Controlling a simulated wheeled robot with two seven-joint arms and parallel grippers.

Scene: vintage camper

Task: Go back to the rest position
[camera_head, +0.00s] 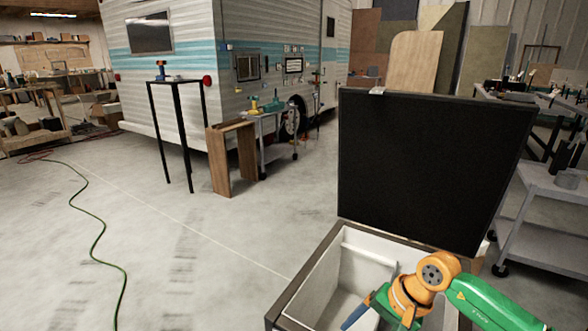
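My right arm, green and orange, comes in from the lower right over an open chest (316,272) with a pale inside. My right gripper (372,309) points down into the chest, near the bottom edge of the view. A blue, narrow piece shows at its left side; I cannot tell whether it is a finger or something held. The fingertips are partly hidden and cut off, so its opening does not show. My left arm and gripper are not in view.
The chest's black lid (428,165) stands open behind my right arm. A grey cart (540,210) stands to the right. A tall black stand (177,83), a wooden stand (222,165) and a camper (245,40) are farther back. A green cable (98,236) crosses open floor at left.

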